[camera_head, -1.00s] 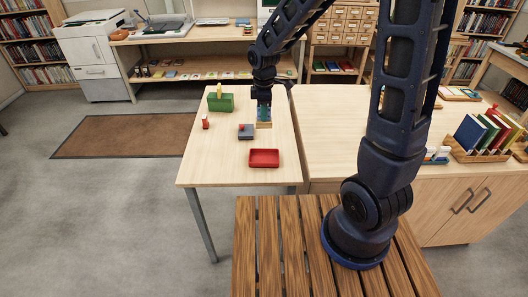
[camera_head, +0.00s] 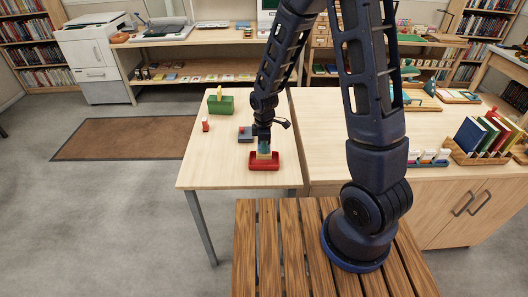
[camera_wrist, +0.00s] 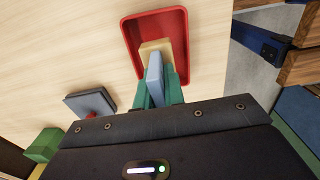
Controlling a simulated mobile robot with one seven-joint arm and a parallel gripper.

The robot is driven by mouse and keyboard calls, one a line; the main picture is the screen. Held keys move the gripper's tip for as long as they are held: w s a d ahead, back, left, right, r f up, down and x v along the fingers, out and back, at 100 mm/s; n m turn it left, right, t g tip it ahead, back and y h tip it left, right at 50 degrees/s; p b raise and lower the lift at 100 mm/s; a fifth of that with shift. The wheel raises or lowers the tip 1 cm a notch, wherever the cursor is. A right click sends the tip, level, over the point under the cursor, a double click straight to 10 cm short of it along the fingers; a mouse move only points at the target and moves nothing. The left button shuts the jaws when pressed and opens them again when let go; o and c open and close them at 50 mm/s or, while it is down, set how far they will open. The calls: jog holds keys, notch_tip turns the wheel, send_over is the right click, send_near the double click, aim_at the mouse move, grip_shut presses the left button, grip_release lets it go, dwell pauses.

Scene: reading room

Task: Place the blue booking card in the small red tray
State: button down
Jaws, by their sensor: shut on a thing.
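The small red tray (camera_head: 278,164) lies near the front edge of the left table. In the wrist view the tray (camera_wrist: 181,45) is just beyond the fingers. My gripper (camera_head: 264,148) points down over the tray. In the wrist view its teal fingers (camera_wrist: 156,97) are shut on the pale blue card (camera_wrist: 154,72), seen nearly edge-on. A tan block-like piece (camera_wrist: 152,46) is at the card's far end, over the tray's inside; it also shows in the head view (camera_head: 264,156). I cannot tell whether it touches the tray floor.
A grey-blue pad (camera_head: 245,135) with a red part, a small red container (camera_head: 205,125) and a green box (camera_head: 221,104) stand farther back on the left table (camera_head: 200,165). The table's front left is clear. Books in a wooden rack (camera_head: 475,133) are at the right.

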jog(key=shift+f, duration=1.45)
jog(key=c, duration=1.5)
grip_release()
jog(key=shift+f, duration=0.1)
